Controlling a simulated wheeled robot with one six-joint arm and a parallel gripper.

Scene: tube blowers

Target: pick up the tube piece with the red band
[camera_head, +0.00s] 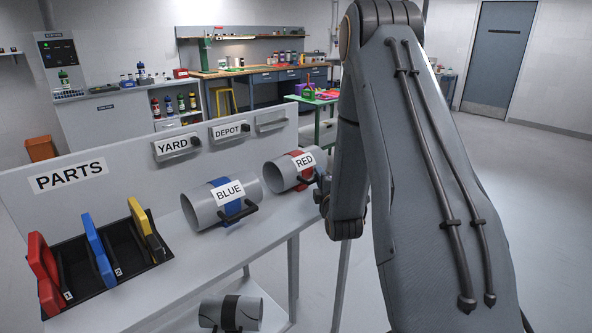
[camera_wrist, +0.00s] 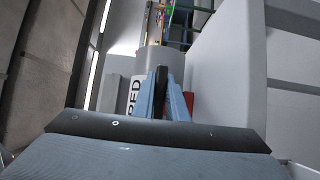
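The tube piece with the red band (camera_head: 279,174) is a grey cylinder lying on the bench shelf, with a "RED" label and a black handle on its near side. It also shows in the wrist view (camera_wrist: 172,57), where its label reads sideways. My gripper (camera_head: 322,190) is at the handle side of this tube, partly hidden by my arm. In the wrist view the blue-grey fingers of my gripper (camera_wrist: 162,92) stand on either side of the black handle (camera_wrist: 160,80). I cannot tell whether they are pressed on it or slightly apart.
The tube with the blue band (camera_head: 205,207) lies left of the red-banded one. A dark tray (camera_head: 105,292) with red, blue and yellow handled pieces is at the left. The panel marked PARTS (camera_head: 100,180) rises behind. Another tube (camera_head: 240,312) lies on the lower shelf.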

